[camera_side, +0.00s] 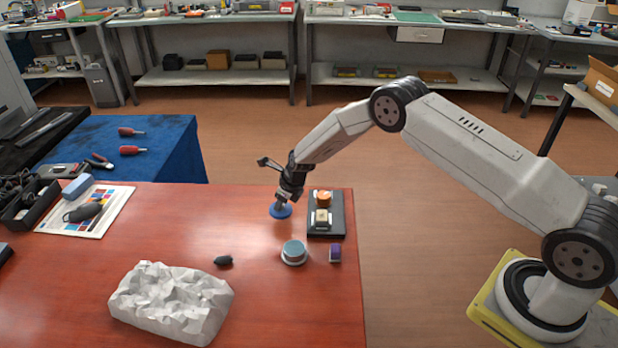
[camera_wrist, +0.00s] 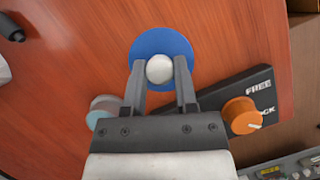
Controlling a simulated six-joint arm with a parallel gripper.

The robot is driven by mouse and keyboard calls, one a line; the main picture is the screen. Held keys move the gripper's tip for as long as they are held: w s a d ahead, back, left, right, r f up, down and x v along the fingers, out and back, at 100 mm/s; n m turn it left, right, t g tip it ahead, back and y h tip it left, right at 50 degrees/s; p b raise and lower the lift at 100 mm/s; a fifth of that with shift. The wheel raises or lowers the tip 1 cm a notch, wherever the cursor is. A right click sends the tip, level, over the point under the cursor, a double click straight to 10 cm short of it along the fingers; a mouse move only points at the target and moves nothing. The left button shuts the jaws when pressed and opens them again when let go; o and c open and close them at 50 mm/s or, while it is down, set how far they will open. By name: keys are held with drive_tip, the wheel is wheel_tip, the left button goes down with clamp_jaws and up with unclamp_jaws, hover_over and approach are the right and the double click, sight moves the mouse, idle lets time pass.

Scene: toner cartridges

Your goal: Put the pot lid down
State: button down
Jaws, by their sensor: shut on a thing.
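The pot lid is a blue disc (camera_side: 281,212) with a pale round knob. It also shows in the wrist view (camera_wrist: 178,41), where its white knob (camera_wrist: 159,69) sits between my fingers. My gripper (camera_side: 283,203) is shut on the knob, with the lid below the fingertips. The lid is at or just above the red table, left of the black panel; I cannot tell whether it touches. A round pot-like thing with a light blue top (camera_side: 294,251) stands on the table in front of the lid. It shows partly behind my left finger in the wrist view (camera_wrist: 100,115).
A black panel (camera_side: 336,228) with an orange knob (camera_side: 324,197) and a beige block (camera_side: 321,217) lies right of the lid. A purple block (camera_side: 335,253), a small dark object (camera_side: 223,261) and a crumpled white mass (camera_side: 172,302) are nearer.

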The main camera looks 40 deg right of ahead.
sight(281, 209)
drive_tip(key=shift+w+f, duration=0.2)
drive_tip(key=shift+f, duration=1.55)
drive_tip(key=shift+f, duration=0.15)
drive_tip(key=shift+c, duration=2)
unclamp_jaws()
drive_tip(key=shift+s+d+r, duration=0.1)
drive_tip(key=shift+s+r, duration=0.05)
drive_tip(key=shift+r, duration=0.55)
drive_tip(key=v, duration=1.1)
